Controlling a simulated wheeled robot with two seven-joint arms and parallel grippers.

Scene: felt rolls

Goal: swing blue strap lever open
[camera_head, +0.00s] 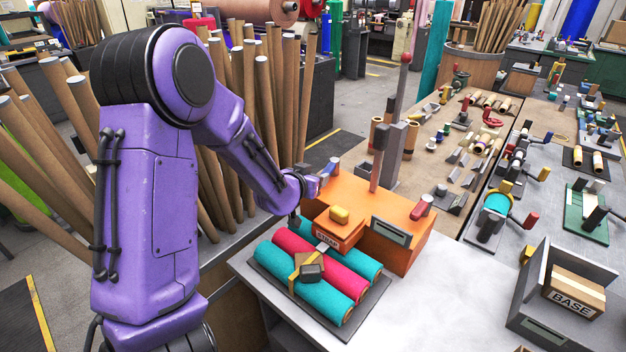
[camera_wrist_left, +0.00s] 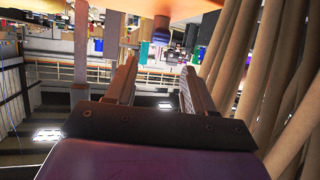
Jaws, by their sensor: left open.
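The blue strap lever (camera_head: 331,168) sticks up at the far left corner of the orange machine (camera_head: 392,233). In the left wrist view a blue knob-like end (camera_wrist_left: 161,26), probably the lever, shows beyond the fingertips, roughly between them, against an orange surface. My left gripper (camera_head: 315,181) is beside the lever at the machine's left edge. In the left wrist view its two fingers (camera_wrist_left: 158,72) stand apart with nothing between them. Contact with the lever cannot be told. My right gripper is not in view.
Teal and red felt rolls (camera_head: 318,300) lie on a dark tray in front of the machine, under a yellow strap. A red lever (camera_head: 421,207) and a yellow knob (camera_head: 339,214) are on the machine. Cardboard tubes (camera_head: 265,100) crowd behind my left arm.

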